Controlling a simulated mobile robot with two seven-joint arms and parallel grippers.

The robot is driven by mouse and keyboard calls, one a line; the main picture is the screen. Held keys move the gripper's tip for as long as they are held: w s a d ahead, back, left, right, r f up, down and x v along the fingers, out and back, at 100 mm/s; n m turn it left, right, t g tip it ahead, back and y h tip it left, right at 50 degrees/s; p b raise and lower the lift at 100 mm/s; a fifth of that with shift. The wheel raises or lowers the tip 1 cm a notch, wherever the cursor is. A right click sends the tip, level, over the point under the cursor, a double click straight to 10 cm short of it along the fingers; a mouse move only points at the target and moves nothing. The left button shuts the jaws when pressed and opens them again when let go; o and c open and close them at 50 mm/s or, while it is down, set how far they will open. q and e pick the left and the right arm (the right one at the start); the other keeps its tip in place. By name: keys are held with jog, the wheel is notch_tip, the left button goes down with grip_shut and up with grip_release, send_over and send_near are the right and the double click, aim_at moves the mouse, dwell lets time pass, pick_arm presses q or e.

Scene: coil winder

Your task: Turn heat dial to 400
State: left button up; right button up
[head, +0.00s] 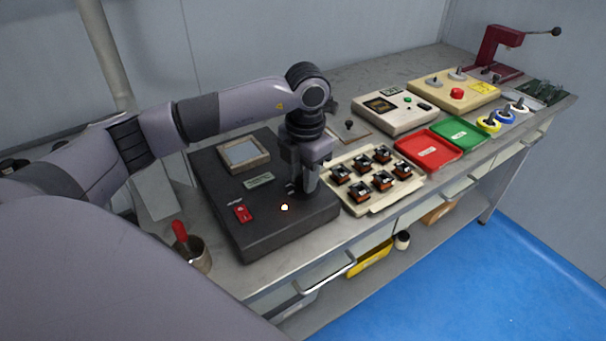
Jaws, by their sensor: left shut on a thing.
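The dark box unit (213,180) lies on the bench with a square framed well (244,154), a small label or display plate (259,181), a red switch (243,213) and a small glowing lamp (284,207) on its top. My left gripper (301,190) points down at the right part of this top and is shut on the heat dial. The gripper covers the dial, so its pointer and scale markings cannot be read. My right gripper is not in view.
A cream tray of several small coils (376,211) stands close to the right of the box. Beyond it are a red tray (430,151), a green tray (459,133) and a cream tester (396,110). A metal cup (201,257) with a red-handled tool stands at the front left.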

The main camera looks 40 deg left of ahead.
pick_arm(q)
jog(key=shift+r, duration=0.1)
jog(key=o, duration=1.1)
jog(key=shift+c, duration=0.2)
notch_tip(320, 180, up, 7)
jog(key=shift+d+r+b, duration=0.1)
jog(key=shift+d+b, duration=0.05)
jog(key=shift+b, duration=0.15)
jog(key=shift+s, duration=0.1)
